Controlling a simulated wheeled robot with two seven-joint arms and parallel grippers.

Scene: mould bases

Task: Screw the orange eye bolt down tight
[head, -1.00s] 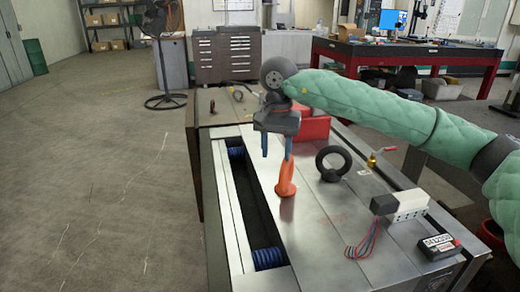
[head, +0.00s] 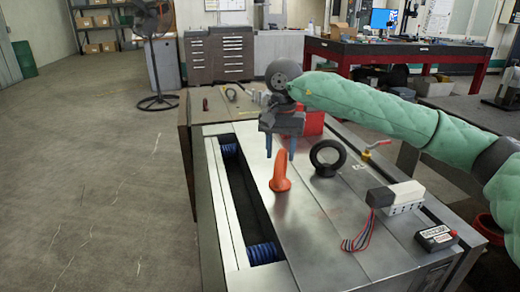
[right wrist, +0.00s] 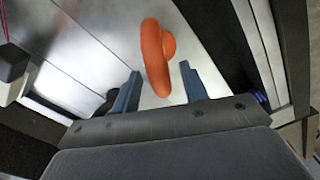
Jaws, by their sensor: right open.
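The orange eye bolt (head: 280,172) stands on the metal top of the mould base (head: 312,222), beside the long dark slot. Its ring is seen nearly edge-on; its thread is hidden. My right gripper (head: 280,154) is open above and just behind the eye bolt in the head view, its blue fingers pointing down. In the right wrist view the eye bolt (right wrist: 156,55) lies ahead of the gap between the two blue fingers (right wrist: 158,88), and nothing is held. My left gripper is not in view.
A black ring bolt (head: 327,158) stands to the right of the orange one. A white connector block (head: 404,196) with wires, a small black box (head: 436,238) and a red box (head: 312,123) are on the top. Blue springs (head: 262,253) sit in the slot.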

